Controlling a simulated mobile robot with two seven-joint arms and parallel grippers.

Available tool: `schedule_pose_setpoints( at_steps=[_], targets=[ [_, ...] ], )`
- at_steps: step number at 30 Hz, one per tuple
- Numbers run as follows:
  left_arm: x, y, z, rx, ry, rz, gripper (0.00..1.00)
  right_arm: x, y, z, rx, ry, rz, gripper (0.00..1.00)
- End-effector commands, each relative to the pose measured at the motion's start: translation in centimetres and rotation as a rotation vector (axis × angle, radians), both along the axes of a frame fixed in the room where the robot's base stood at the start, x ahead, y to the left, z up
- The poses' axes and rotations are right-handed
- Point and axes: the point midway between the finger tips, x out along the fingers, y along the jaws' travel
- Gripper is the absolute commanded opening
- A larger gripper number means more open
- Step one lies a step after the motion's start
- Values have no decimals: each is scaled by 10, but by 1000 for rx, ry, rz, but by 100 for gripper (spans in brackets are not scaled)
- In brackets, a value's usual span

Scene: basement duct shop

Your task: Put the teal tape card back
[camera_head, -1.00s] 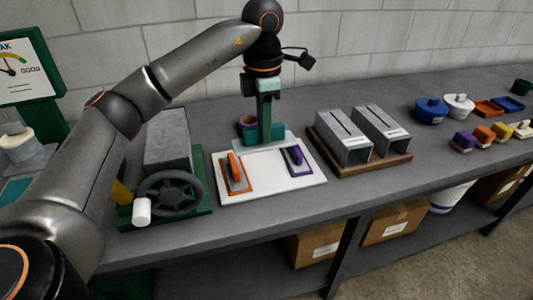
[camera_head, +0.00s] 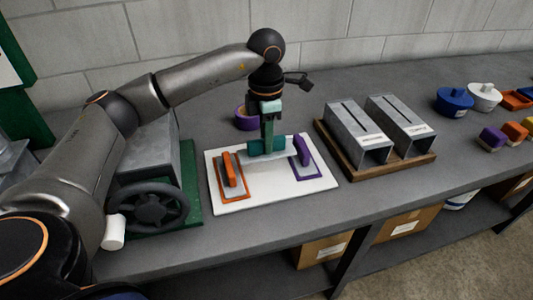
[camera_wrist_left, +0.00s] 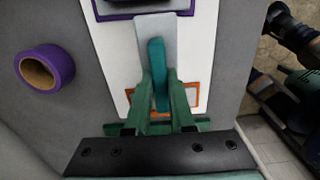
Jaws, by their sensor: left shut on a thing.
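The teal tape card is a grey plate with a teal grip (camera_head: 258,146); in the left wrist view its plate (camera_wrist_left: 156,32) shows in front of the fingers. My left gripper (camera_head: 268,138) points down and is shut on the teal grip; its green fingers (camera_wrist_left: 159,88) are on both sides of it. The card is over the back middle of the white board (camera_head: 231,204), between the orange card (camera_head: 229,169) and the purple card (camera_head: 302,151). I cannot tell whether it touches the board. Orange and purple outlines surround those two cards. My right gripper is not seen.
A purple tape roll (camera_head: 246,119) stands behind the board, left of my gripper. A grey machine with a handwheel (camera_head: 152,206) is close at left. Two metal ducts on a wooden base (camera_head: 379,172) are at right. The bench front strip is clear.

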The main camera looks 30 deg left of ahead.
Motion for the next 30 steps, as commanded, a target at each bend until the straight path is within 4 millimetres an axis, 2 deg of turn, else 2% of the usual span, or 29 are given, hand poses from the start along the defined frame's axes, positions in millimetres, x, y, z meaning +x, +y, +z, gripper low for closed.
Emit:
schedule_pose_setpoints(
  at_steps=[5,12,21,22,30],
  targets=[
    [0,0,-14,1,1,0,0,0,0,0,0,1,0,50],
    [0,1,-43,1,0,1,0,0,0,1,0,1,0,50],
    [0,0,-46,0,-1,0,0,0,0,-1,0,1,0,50],
    [0,0,-45,0,-1,0,24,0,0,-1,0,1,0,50],
    [0,0,-44,0,-1,0,52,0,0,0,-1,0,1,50]
  ],
)
